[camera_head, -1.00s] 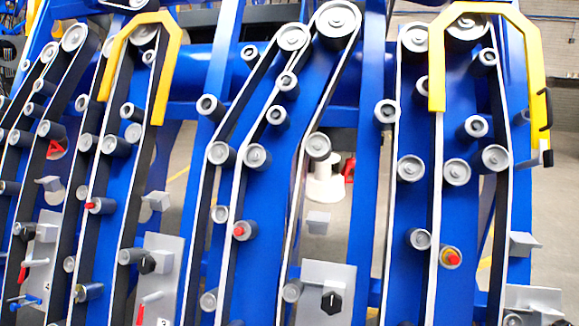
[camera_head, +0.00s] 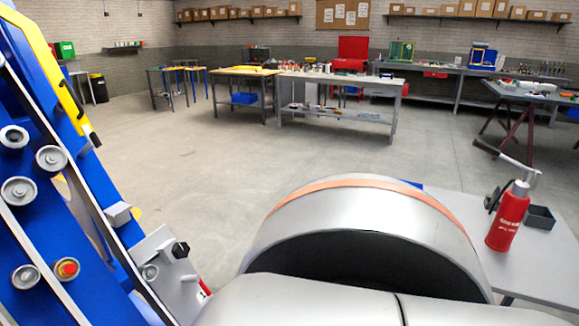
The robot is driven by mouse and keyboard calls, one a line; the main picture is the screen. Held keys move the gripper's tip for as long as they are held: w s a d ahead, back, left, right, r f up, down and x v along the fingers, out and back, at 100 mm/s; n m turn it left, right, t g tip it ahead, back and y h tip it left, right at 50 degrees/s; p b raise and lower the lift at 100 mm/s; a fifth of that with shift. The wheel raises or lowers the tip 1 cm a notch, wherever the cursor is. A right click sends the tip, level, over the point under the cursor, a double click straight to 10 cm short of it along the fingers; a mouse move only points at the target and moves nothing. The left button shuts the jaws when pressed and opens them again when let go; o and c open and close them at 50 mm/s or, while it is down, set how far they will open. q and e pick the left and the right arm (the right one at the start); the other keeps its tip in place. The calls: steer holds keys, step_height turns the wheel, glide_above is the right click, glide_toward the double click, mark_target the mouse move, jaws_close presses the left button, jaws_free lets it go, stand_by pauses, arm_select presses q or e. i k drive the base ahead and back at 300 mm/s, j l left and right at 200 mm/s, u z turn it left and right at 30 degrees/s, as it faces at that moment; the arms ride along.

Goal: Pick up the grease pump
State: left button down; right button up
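A red bottle-shaped grease pump (camera_head: 508,218) with a grey top and a long lever handle stands upright on a grey table at the lower right of the head view. The lever (camera_head: 505,152) points up and to the left. Part of my own silver arm fills the bottom middle and stands in front of the table's left part. Neither of my grippers shows in this view.
The grey table (camera_head: 540,262) also holds a small dark open box (camera_head: 541,217) and a dark item beside the pump. The blue harvester chassis (camera_head: 60,215) stands at the left. Workbenches (camera_head: 340,85) line the back; the concrete floor between is clear.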

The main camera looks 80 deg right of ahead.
mark_target(513, 207)
steer(key=z, duration=3.85)
steer(key=i+l+u, duration=0.15)
steer(key=l, duration=0.25)
steer(key=i+l+u, duration=0.1)
steer(key=i+l, duration=0.15)
steer(key=l, duration=0.2)
steer(key=i+l+u, duration=0.15)
steer(key=l, duration=0.3)
steer(key=i+l+u, duration=0.15)
steer(key=l, duration=0.3)
steer(key=i+l+u, duration=0.15)
steer(key=l, duration=0.35)
steer(key=l+u, duration=0.1)
steer(key=l, duration=0.4)
steer(key=i+l+u, duration=0.15)
steer(key=l, duration=0.35)
